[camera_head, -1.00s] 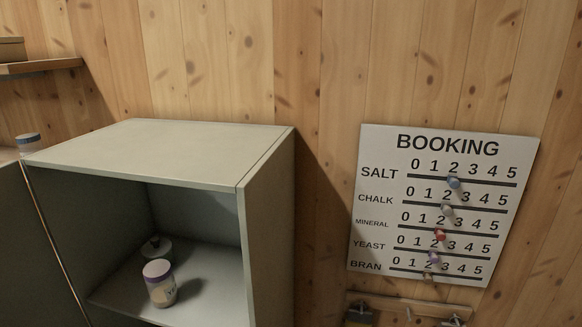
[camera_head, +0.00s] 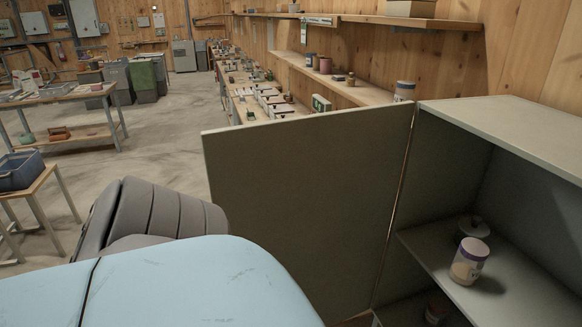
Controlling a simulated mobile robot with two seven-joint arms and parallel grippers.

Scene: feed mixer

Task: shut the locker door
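The locker (camera_head: 515,122) is a grey-green cabinet at the right. Its door (camera_head: 300,200) stands wide open, swung out to the left from the locker's left front edge. The door's lower part is hidden behind a large light-blue shape in the foreground. Inside, a jar with a purple lid (camera_head: 468,262) and a small lidded pot (camera_head: 473,228) sit on a shelf (camera_head: 490,285). Neither of my grippers shows.
Wall shelves (camera_head: 345,92) with jars and a long bench with several boxes run behind the door. A table (camera_head: 70,97) and a stand with a blue crate (camera_head: 20,170) are at the left. Bare floor (camera_head: 165,150) lies between them and the door.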

